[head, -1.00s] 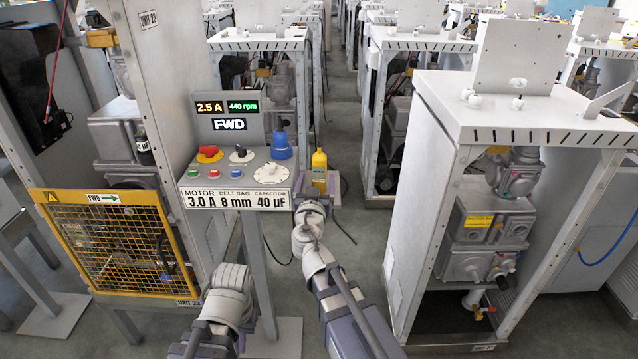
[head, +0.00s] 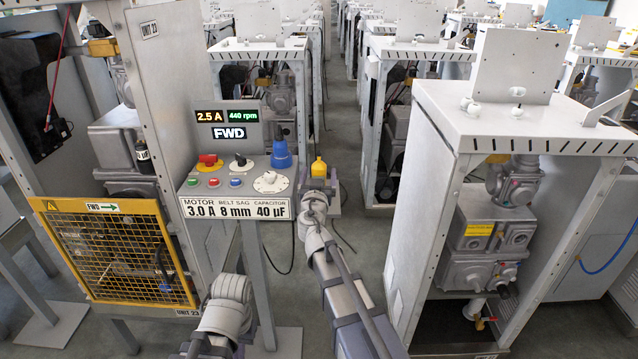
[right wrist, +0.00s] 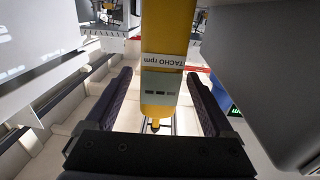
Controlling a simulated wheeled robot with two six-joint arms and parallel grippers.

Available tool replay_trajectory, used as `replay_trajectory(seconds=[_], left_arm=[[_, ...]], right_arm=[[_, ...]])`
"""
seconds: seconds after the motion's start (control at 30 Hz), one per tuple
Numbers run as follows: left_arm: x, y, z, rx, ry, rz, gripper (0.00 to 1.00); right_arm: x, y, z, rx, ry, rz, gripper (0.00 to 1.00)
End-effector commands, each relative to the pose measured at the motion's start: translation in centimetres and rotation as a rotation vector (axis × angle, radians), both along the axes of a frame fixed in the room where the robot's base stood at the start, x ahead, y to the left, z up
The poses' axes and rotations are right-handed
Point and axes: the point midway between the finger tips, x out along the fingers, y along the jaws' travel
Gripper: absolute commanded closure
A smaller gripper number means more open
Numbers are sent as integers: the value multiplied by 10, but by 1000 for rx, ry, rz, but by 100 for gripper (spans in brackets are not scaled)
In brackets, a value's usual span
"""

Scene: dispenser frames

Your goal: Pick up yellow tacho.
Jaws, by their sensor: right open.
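The yellow tacho (head: 319,168) stands at the right end of the control panel, and my right gripper hides its lower part in the head view. In the right wrist view the tacho (right wrist: 160,95) runs between the two dark fingers, with a white "TACHO rpm" label and a narrow tip. My right gripper (head: 321,187) is open around it, with a gap showing on each side of the tacho in the wrist view (right wrist: 157,76). My left arm shows low in the head view, but its gripper does not.
The control panel (head: 236,208) carries several knobs, buttons and a blue cone-shaped part (head: 281,154). A yellow mesh guard (head: 115,250) is at the left. A tall open cabinet (head: 432,190) stands to the right.

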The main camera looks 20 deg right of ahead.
Motion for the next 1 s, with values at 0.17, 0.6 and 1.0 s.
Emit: replay_trajectory(seconds=[0.17,0.6,1.0], left_arm=[[0,0,0,0,0,0,100],[0,0,0,0,0,0,100],[0,0,0,0,0,0,100]], right_arm=[[-1,0,0,0,0,0,15],[-1,0,0,0,0,0,64],[-1,0,0,0,0,0,100]])
